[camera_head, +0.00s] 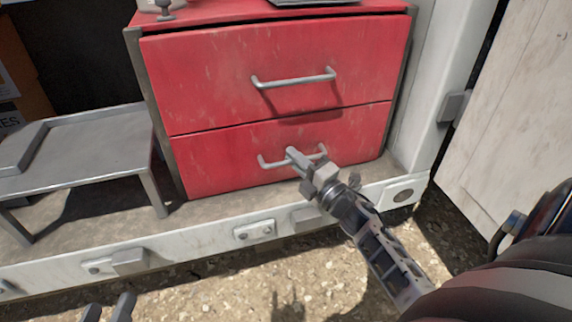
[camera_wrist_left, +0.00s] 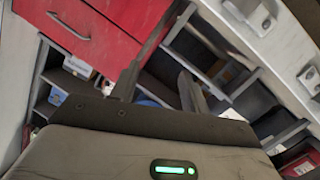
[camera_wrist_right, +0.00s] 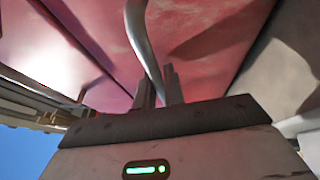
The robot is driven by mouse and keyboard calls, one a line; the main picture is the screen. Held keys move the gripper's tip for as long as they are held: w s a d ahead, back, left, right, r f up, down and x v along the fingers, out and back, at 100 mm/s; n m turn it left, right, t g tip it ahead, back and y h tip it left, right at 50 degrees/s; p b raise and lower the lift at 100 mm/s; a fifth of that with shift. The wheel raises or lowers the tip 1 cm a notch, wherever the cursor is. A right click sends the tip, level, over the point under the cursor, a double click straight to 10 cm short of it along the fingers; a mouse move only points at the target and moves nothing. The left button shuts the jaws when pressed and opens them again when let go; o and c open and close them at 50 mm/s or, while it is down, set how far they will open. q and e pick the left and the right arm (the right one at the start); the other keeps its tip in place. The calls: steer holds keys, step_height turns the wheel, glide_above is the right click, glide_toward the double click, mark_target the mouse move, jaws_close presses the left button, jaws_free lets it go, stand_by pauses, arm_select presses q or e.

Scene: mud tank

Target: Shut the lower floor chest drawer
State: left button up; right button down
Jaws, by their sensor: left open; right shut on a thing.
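The red floor chest (camera_head: 145,90) has two stacked drawers with grey bar handles. The front of the lower drawer (camera_head: 215,165) looks about flush with the upper drawer (camera_head: 220,70); I see no clear gap. My right gripper (camera_head: 307,162) is shut on the lower drawer's handle (camera_head: 273,163), near its middle. In the right wrist view the handle (camera_wrist_right: 140,35) runs down between the fingertips (camera_wrist_right: 160,85). My left gripper (camera_head: 108,306) is open and empty at the bottom left, apart from the chest. Its spread fingers (camera_wrist_left: 160,85) also show in the left wrist view.
A grey metal step (camera_head: 100,140) stands left of the chest on the white-edged floor (camera_head: 190,240). A pale door panel (camera_head: 520,130) stands at the right. Gravel ground (camera_head: 230,295) lies in front. A dark flat object lies on the chest top.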

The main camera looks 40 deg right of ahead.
steer(key=c, duration=1.8)
jaws_free()
steer(key=shift+w+d, duration=0.1)
arm_select(q)
steer(key=shift+w, duration=0.1)
steer(key=shift+a+f+m+g+y+p, duration=0.25)
steer(key=shift+f+m+g+y+p, duration=0.15)
steer(key=shift+p, duration=0.7)
arm_select(e)
steer(key=v, duration=1.6)
steer(key=shift+r, duration=0.1)
arm_select(q)
steer(key=shift+r, duration=0.1)
